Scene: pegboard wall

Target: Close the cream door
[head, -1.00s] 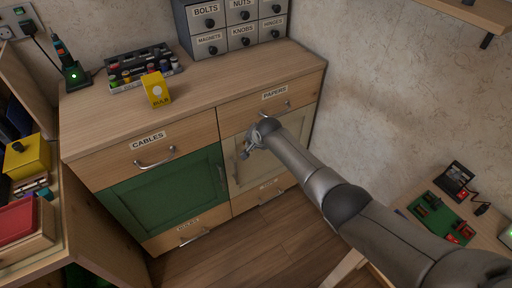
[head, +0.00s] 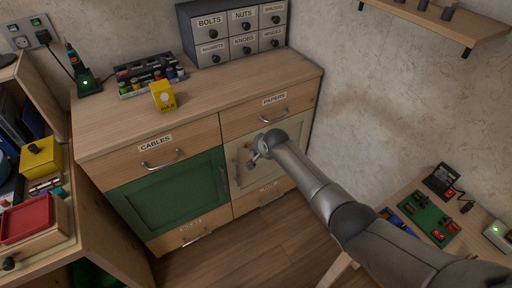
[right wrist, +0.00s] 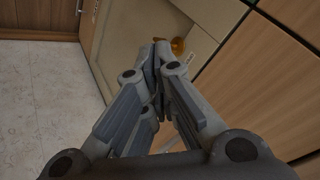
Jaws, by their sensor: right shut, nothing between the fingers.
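The cream door (head: 237,179) is in the right half of the cabinet front, below the PAPERS drawer and beside the green door. In the head view it looks about flush with the front; a small gap cannot be ruled out. My right gripper (head: 255,157) is in front of its upper part, and my arm hides much of its right side. In the right wrist view my fingers (right wrist: 162,50) are shut and empty, close over the cream panel (right wrist: 135,45). Contact cannot be told. A small orange round thing (right wrist: 178,46) shows behind the fingertips. My left gripper is not in view.
The PAPERS drawer (head: 243,125) above and the MOULD-like labelled drawer (head: 262,197) below look shut, as does the green door (head: 170,197). A low table with boards (head: 432,222) stands at the right. A shelf unit (head: 105,235) stands at the left.

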